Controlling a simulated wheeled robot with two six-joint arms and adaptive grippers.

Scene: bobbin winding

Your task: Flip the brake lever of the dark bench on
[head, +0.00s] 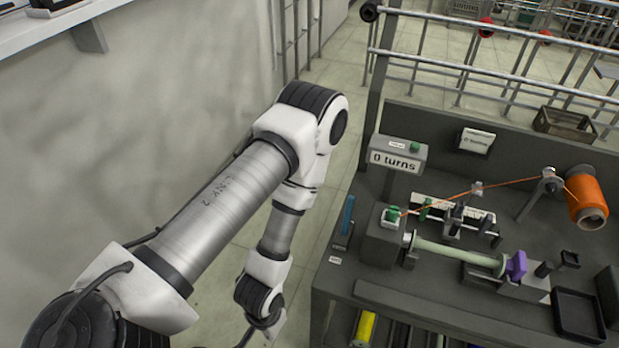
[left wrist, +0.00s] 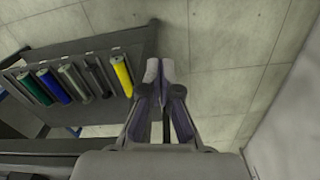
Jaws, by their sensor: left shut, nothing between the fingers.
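The dark bench (head: 345,285) fills the right of the head view. A blue upright bar (head: 347,215) stands at its left edge beside the headstock block (head: 383,245); it looks like a lever, but its label is unreadable and I cannot tell if it is the brake lever or how it is set. My left arm hangs left of the bench, with its gripper below the head view's lower edge. In the left wrist view my left gripper (left wrist: 159,72) is shut and empty over the floor, apart from the bench. My right gripper is out of view.
A pale bobbin tube (head: 455,252) sits between the headstock and a purple knob (head: 516,265). Orange thread runs from a spool (head: 587,197). The counter (head: 397,160) reads 0 turns. Coloured rolls, one yellow (left wrist: 122,76), lie on a lower rack. Floor left of the bench is clear.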

